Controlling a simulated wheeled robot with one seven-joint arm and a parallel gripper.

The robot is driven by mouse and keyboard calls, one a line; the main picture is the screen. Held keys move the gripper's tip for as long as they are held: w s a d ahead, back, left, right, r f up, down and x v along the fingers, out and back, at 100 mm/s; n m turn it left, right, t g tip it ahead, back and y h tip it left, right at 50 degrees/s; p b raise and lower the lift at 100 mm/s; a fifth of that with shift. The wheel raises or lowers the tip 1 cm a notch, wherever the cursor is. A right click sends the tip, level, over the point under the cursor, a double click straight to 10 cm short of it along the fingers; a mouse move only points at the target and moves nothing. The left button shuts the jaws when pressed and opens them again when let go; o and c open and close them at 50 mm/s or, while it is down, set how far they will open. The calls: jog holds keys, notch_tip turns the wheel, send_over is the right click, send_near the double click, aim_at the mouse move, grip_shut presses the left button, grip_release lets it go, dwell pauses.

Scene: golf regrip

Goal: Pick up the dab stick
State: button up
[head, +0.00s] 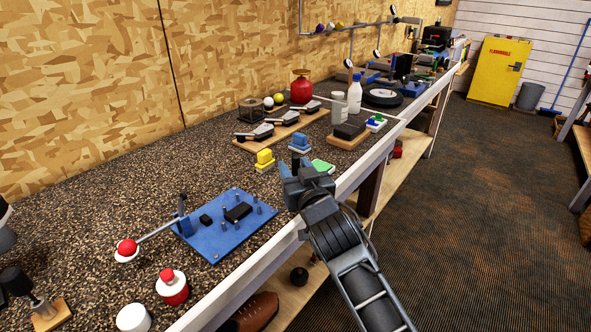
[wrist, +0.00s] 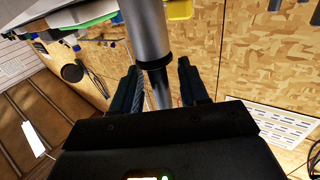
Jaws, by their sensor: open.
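My gripper (head: 305,168) is open over the front edge of the workbench in the head view. In the wrist view its two dark fingers (wrist: 160,82) stand apart, with a grey metal cylinder (wrist: 146,30) showing between and beyond them; I cannot tell what it is or how near. I cannot identify the dab stick for certain. A thin rod with a red ball on a white end (head: 127,248) slants over the bench at the left, its other end by a post on the blue board (head: 222,250). My gripper is well to the right of it.
A red-and-white pot (head: 172,288) and a white pot (head: 133,318) stand at the near left. Yellow (head: 265,160) and blue (head: 300,143) blocks and a green piece (head: 322,166) lie just behind my gripper. Bottles and a red canister (head: 301,88) stand farther back.

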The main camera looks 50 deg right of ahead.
grip_shut()
dwell(0.3)
dwell(0.3)
